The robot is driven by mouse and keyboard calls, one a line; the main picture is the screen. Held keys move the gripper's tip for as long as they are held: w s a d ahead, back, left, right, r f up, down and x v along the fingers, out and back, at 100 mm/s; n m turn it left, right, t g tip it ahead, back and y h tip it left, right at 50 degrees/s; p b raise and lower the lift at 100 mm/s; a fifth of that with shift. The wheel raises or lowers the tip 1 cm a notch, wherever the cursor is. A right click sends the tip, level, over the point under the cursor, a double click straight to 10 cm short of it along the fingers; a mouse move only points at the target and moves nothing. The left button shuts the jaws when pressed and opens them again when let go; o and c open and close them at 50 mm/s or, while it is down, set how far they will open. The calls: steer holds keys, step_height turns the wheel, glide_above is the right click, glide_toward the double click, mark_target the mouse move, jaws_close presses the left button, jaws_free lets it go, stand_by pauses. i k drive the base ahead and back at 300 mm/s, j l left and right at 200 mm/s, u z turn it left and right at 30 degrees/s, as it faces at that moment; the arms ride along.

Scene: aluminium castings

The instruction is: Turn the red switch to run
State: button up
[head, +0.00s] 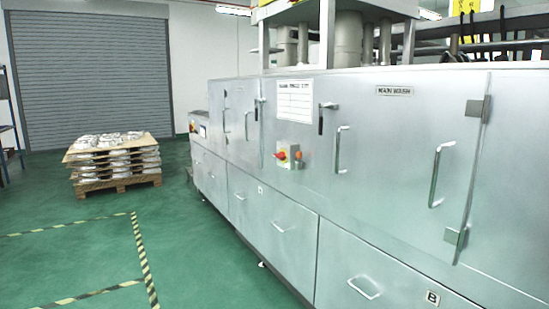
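The red switch (280,156) sits on a small box on the front of a long steel washing machine (300,190), near the middle of the head view. The box looks pale with yellow around the red knob. The knob's exact position and any markings are too small to read. A small orange-red button or lamp (299,155) sits just to the right of it. My gripper is not in view.
The machine has doors with handles (440,175) and lower drawers (362,288). A pallet stacked with castings (115,160) stands at the left on green floor, before a grey shutter (90,70). Floor (200,250) along the machine is clear, with yellow-black tape lines.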

mark_target(281, 156)
steer(key=i+j, duration=0.35)
steer(key=i+j+u, duration=0.15)
steer(key=i+j, duration=0.15)
steer(key=i, duration=0.25)
steer(key=i+j, duration=0.3)
steer(key=i, duration=0.15)
steer(key=i+j+u, duration=0.1)
steer(key=i+j, duration=0.15)
steer(key=i, duration=0.25)
steer(key=i+j+u, duration=0.1)
steer(key=i+j, duration=0.15)
steer(key=i, duration=0.2)
